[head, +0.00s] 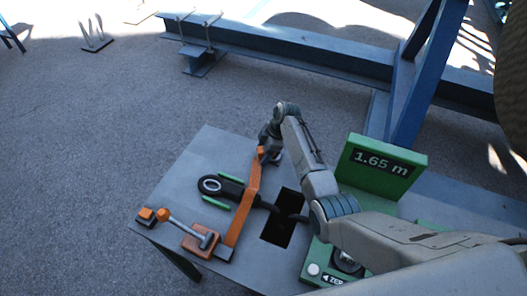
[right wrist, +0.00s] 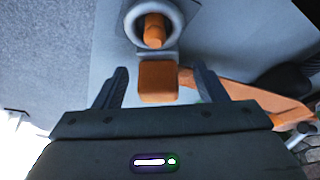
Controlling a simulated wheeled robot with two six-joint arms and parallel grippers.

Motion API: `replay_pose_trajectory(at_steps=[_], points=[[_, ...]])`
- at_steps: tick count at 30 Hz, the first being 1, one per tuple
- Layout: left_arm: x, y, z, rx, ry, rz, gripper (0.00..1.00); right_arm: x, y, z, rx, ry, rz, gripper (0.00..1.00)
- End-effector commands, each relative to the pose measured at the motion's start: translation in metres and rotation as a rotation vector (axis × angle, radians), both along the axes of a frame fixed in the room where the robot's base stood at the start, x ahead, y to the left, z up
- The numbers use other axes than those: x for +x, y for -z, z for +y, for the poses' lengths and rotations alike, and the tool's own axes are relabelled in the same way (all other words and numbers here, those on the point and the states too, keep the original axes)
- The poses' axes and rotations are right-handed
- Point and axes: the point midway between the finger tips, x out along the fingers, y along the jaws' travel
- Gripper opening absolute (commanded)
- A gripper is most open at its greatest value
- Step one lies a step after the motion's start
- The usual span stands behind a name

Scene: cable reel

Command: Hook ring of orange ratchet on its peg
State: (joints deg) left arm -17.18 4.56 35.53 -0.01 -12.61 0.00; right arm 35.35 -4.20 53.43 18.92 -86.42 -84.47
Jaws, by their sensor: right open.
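The orange ratchet (head: 200,242) sits at the front left of the grey table, with its lever pointing left. Its orange strap (head: 246,202) runs up to my right gripper (head: 268,153) near the table's far edge. In the right wrist view a grey ring (right wrist: 131,30) appears around an orange peg (right wrist: 154,30). An orange block (right wrist: 158,82) by the ring lies between the open fingers of my right gripper (right wrist: 160,74), with gaps at both sides. In the head view the gripper hides the ring and peg. My left gripper is not in view.
A black cable end with an eye (head: 211,186) lies between green bars, under the strap. A dark rectangular opening (head: 280,220) is in the table (head: 212,145). A green sign (head: 382,165) reading 1.65 m stands at right. Blue steel beams (head: 300,62) lie behind.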

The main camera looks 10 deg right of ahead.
Motion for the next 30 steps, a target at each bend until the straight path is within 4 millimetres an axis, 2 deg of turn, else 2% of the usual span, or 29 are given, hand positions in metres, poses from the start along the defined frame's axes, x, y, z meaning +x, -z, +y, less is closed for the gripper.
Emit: replay_pose_trajectory(at_steps=[5,8,15,21,30], points=[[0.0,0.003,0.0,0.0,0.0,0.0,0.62,0.001,-0.008,-0.004,0.0,0.001,-0.003,0.65],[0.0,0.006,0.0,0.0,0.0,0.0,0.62,0.0,-0.021,-0.01,-0.001,0.001,-0.004,0.65],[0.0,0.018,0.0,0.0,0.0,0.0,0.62,-0.001,-0.066,-0.029,-0.001,0.001,-0.006,0.65],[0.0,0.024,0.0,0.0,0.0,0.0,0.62,-0.002,-0.093,-0.039,0.001,0.0,-0.003,0.65],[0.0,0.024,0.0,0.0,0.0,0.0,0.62,-0.003,-0.101,-0.041,0.0,0.0,0.0,0.65]])
